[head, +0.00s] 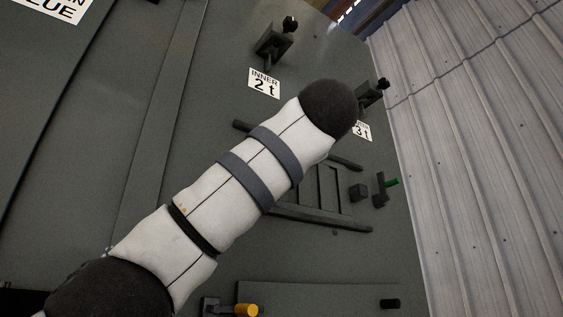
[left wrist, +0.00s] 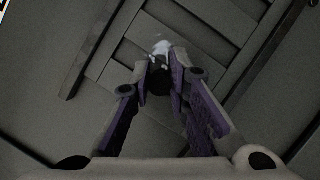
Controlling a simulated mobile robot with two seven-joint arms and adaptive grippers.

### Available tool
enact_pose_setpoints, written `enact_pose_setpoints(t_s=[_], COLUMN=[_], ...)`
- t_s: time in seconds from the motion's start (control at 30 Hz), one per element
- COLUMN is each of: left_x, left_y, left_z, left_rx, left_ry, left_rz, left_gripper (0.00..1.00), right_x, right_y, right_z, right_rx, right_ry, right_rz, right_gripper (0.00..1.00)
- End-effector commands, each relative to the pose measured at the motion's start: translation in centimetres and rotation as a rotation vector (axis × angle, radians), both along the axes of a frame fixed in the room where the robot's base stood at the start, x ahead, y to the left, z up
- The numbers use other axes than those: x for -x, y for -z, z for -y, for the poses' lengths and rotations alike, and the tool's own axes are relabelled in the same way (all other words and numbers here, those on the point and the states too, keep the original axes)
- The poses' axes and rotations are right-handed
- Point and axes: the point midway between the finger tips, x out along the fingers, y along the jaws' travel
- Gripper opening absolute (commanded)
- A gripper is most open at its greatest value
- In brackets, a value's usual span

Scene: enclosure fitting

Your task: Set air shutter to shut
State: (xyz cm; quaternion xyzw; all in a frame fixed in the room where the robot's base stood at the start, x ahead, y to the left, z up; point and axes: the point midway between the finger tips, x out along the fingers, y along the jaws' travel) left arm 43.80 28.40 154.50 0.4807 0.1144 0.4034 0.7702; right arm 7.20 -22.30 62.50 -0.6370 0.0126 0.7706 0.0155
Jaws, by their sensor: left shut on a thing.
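The air shutter (head: 327,187) is a dark grey slatted panel between two dark rails on the grey enclosure wall. My left arm crosses in front and hides part of it in the head view. In the left wrist view the slats (left wrist: 205,22) and rails run at a slant. My left gripper (left wrist: 159,76) is shut on a small dark knob (left wrist: 158,83) in front of the slats. A bright patch shows just beyond the fingertips. The left fingers are hidden behind the arm in the head view. My right gripper is not in view.
A green-tipped lever (head: 390,183) and a small dark block (head: 358,192) are right of the shutter. A yellow-tipped handle (head: 245,310) and a black knob (head: 390,303) are below. An "INNER 2 t" label (head: 264,84) is above. Corrugated metal wall (head: 480,130) stands at right.

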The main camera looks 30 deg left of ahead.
Motion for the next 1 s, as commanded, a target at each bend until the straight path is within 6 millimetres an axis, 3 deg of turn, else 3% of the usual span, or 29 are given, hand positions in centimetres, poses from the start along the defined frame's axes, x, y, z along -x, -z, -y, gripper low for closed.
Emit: enact_pose_setpoints(t_s=[0.03, 0.1, 0.13, 0.47, 0.8, 1.0], left_x=[0.2, 0.2, 0.1, 0.4, 5.9, 7.7], left_y=[0.0, 0.0, 0.0, 0.0, 1.8, 2.4], left_z=[-0.2, -0.1, -0.1, 0.4, 6.6, 8.5], left_rx=[0.004, 0.004, 0.003, 0.0, -0.002, 0.001], left_ry=[-0.006, -0.006, -0.005, -0.001, -0.002, -0.003], left_rz=[0.0, 0.0, 0.0, 0.002, 0.003, 0.001], left_gripper=[0.18, 0.34, 0.36, 0.36, 0.36, 0.36], right_x=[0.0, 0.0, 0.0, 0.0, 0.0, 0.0], right_y=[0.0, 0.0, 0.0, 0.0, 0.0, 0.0], right_z=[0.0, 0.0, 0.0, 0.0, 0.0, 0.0], right_rx=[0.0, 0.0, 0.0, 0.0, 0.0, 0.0], right_ry=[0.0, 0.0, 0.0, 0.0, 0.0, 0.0], right_rz=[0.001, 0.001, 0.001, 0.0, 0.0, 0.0], right_gripper=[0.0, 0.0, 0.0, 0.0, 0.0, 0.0])
